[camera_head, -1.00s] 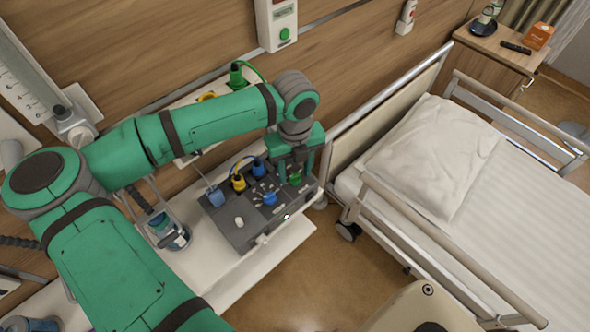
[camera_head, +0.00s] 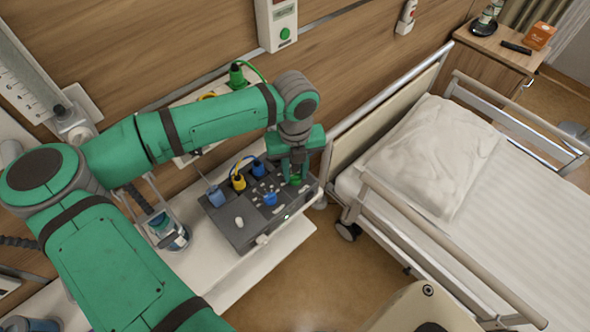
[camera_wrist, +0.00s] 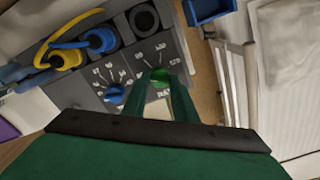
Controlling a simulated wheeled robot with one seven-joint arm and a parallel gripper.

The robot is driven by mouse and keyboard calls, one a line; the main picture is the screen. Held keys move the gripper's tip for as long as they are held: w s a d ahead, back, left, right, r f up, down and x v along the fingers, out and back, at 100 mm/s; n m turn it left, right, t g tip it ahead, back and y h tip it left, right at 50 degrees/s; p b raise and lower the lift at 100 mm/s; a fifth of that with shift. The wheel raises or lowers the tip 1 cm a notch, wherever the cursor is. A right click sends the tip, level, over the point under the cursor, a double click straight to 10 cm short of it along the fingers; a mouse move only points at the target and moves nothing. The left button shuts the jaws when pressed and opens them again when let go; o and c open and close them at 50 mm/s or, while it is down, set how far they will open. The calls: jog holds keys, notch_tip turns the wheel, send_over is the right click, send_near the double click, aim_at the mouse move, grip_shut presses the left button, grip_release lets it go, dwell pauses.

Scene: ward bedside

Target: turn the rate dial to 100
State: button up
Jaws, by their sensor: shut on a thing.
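The grey device box (camera_head: 245,225) stands on the white shelf beside the bed. Its panel carries a green dial, which shows between my fingertips in the wrist view (camera_wrist: 160,77). The green dial's pointer is hidden.
Blue plug (camera_wrist: 98,40) and yellow plug (camera_wrist: 66,57) with cables stand close by on the box. The bed rail (camera_head: 425,240) lies to the right, and a glass jar (camera_head: 168,232) to the left.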

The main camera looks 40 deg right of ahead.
aim_at(295, 175)
jog(key=m, duration=1.2)
jog(key=shift+m, duration=2.1)
jog(key=o, duration=1)
jog(key=shift+o, duration=0.2)
notch_tip(295, 175, up, 11)
